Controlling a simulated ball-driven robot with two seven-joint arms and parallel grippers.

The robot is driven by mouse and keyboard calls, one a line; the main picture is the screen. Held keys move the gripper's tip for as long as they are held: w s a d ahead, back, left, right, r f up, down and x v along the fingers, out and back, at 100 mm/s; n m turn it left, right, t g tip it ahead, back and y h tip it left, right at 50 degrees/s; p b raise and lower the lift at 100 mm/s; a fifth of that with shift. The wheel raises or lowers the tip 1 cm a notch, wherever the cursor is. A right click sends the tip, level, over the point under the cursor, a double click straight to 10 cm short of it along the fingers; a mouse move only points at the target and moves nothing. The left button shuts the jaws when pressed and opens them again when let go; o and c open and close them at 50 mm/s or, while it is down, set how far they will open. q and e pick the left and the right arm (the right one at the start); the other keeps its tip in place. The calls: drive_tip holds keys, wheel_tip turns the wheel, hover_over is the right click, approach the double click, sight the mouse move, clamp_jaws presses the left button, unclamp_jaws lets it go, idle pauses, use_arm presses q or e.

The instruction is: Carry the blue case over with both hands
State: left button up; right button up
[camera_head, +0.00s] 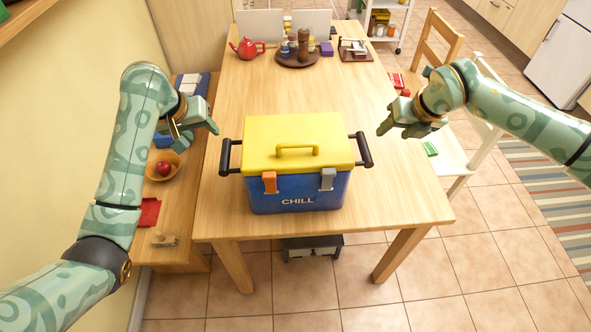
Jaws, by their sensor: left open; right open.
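The blue case (297,195) has a yellow lid, a yellow top handle, an orange and a grey latch, and the word CHILL on its front. It stands upright near the front edge of the wooden table (410,195). A dark side handle sticks out at its left (228,157) and another at its right (363,150). My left gripper (207,128) is open and empty, above and left of the left handle, apart from it. My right gripper (384,129) is open and empty, above and slightly right of the right handle, apart from it.
At the table's far end are a red teapot (247,47), a round tray (297,61) with jars and a small rack (354,49). A bench (189,222) with a fruit bowl runs along the left. A white chair (455,159) stands at the right. The table's middle is clear.

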sight(223, 151)
use_arm(q)
drive_tip(key=shift+f, duration=0.1)
use_arm(e)
drive_tip(key=shift+f, duration=0.1)
use_arm(q)
drive_tip(key=x, duration=1.6)
drive_tip(key=shift+w, duration=0.1)
use_arm(e)
drive_tip(key=x, duration=1.6)
drive_tip(key=shift+a, duration=0.25)
use_arm(q)
clamp_jaws()
use_arm(e)
clamp_jaws()
